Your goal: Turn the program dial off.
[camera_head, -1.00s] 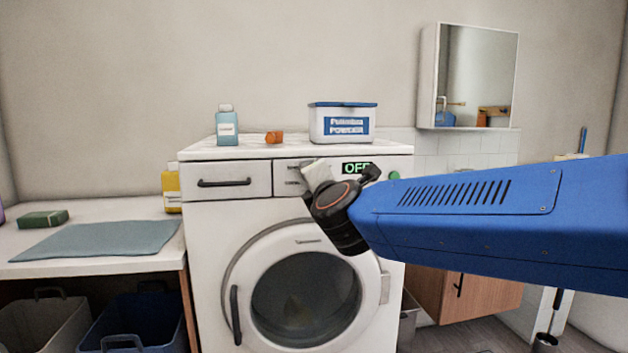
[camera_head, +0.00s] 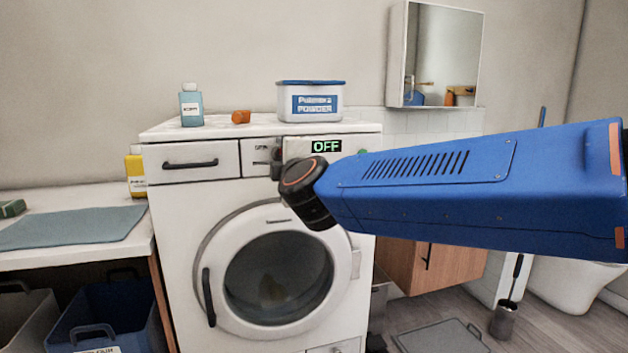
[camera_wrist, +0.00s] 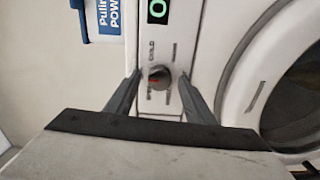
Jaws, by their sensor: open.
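The program dial (camera_wrist: 159,77) is a small dark knob with a red mark on the white panel of the washing machine (camera_head: 185,250). In the wrist view my open gripper (camera_wrist: 160,82) has one finger on each side of the dial; I cannot tell whether they touch it. The display (camera_head: 326,147) reads OFF in green in the head view; only its first letter shows in the wrist view (camera_wrist: 157,10). In the head view my wrist is in front of the panel and hides most of my gripper.
On the machine's top stand a blue bottle (camera_head: 191,107), an orange cap (camera_head: 241,117) and a powder box (camera_head: 310,101). A yellow bottle (camera_head: 136,174) stands at the left. The round door (camera_head: 278,276) is closed below the panel. A mirror cabinet (camera_head: 440,55) hangs at the right.

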